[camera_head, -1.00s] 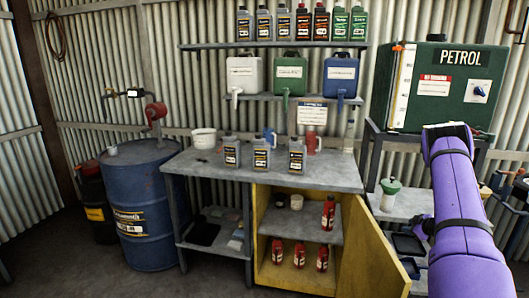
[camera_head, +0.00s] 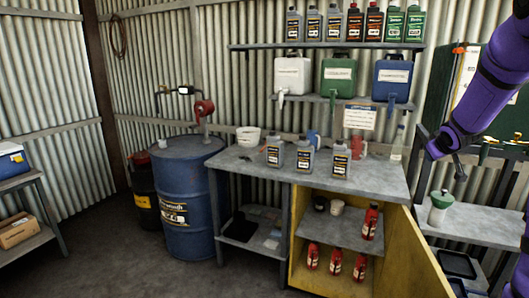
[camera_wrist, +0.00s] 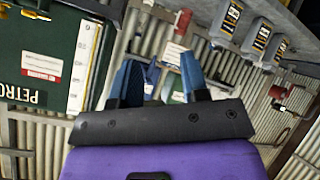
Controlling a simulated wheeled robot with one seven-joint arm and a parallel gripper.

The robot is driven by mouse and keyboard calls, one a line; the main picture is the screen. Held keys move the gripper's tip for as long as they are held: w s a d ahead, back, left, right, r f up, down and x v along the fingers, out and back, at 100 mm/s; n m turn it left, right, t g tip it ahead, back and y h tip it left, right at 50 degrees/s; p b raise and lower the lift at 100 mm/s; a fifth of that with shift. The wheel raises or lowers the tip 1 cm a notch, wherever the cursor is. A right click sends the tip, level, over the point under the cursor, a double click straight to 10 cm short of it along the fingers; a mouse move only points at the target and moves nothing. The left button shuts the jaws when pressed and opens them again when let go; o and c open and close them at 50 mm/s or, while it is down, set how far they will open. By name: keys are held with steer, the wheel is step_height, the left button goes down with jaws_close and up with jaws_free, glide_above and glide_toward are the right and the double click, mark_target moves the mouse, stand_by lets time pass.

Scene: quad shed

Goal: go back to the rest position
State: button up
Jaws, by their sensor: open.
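My gripper (camera_wrist: 158,65) shows in the wrist view with its two blue fingers spread apart and nothing between them. My purple arm (camera_head: 487,90) shows at the right edge of the head view, in front of the green petrol tank (camera_head: 455,75). That tank also shows at the left of the wrist view (camera_wrist: 50,60). The fingers touch nothing that I can see. Beyond them the wrist view shows the corrugated wall and, at upper right, several grey bottles (camera_wrist: 255,38).
A grey workbench (camera_head: 245,160) holds grey bottles, a white tub (camera_head: 248,136) and a red jug. Its yellow cupboard (camera_head: 300,240) stands open with red bottles inside. A blue drum (camera_head: 190,200) stands at left. The floor (camera_head: 110,260) at front left is clear.

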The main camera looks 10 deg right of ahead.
steer(key=s+a+r+m, duration=0.1)
steer(key=s+a+r, duration=0.6)
steer(key=a, duration=0.4)
steer(key=s+a+g+y, duration=0.2)
steer(key=s+a, duration=1)
steer(key=s, duration=0.2)
steer(key=s+a+r+g+y, duration=0.1)
steer(key=s+a+g+y, duration=0.1)
steer(key=s+a, duration=1)
steer(key=shift+s+y, duration=0.8)
steer(key=shift+s, duration=0.45)
steer(key=shift+d+r, duration=0.1)
